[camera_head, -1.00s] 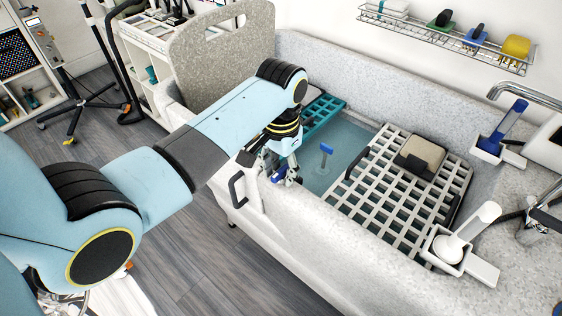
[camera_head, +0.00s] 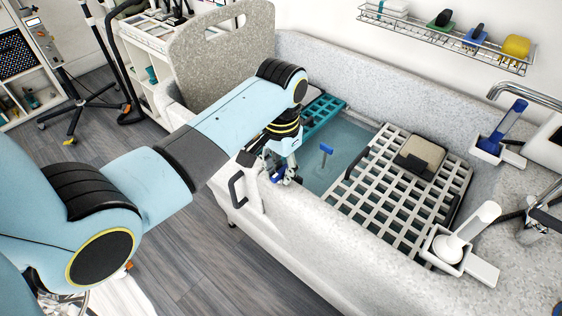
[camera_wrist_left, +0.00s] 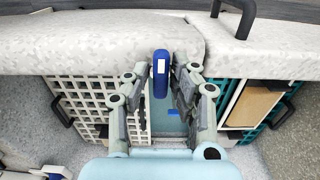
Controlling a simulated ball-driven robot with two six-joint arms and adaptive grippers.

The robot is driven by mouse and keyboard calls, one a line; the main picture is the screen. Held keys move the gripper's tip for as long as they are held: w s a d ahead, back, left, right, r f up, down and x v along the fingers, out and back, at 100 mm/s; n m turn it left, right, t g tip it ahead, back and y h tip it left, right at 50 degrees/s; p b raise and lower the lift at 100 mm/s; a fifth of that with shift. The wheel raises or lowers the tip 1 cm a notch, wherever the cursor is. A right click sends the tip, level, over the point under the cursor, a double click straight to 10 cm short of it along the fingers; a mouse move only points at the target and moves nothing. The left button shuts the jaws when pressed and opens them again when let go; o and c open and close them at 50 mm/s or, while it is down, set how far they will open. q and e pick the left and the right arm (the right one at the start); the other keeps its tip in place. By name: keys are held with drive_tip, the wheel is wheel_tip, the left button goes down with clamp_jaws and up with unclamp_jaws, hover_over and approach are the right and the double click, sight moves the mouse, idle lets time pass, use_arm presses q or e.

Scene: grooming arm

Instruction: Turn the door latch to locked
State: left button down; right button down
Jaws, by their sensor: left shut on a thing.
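The door latch is a small blue lever (camera_wrist_left: 161,72) on the rim of the tub's front wall. It stands upright in the middle of the left wrist view, pointing straight along the picture. My left gripper (camera_head: 281,178) reaches down onto the rim from above in the head view. In the left wrist view the fingers of my left gripper (camera_wrist_left: 160,86) stand on both sides of the lever and are shut on it. In the head view the fingers hide much of the latch. My right gripper is in neither view.
The speckled tub wall (camera_head: 335,235) runs along the front, with a dark door handle (camera_head: 236,190) near the latch. A white grate (camera_head: 400,200) bears a tan block (camera_head: 420,155). A blue-headed tool (camera_head: 326,149) stands in the tub. Brushes sit in holders at the right.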

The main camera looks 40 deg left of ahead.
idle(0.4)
use_arm(q)
drive_tip(key=shift+r+m+p, duration=0.15)
drive_tip(key=shift+m+p, duration=0.25)
drive_tip(key=shift+p, duration=0.05)
drive_tip(key=shift+a+m+p, duration=0.1)
drive_tip(key=shift+m+p, duration=0.2)
drive_tip(key=shift+m, duration=0.7)
drive_tip(key=m, duration=0.3)
drive_tip(key=shift+m, duration=1.4)
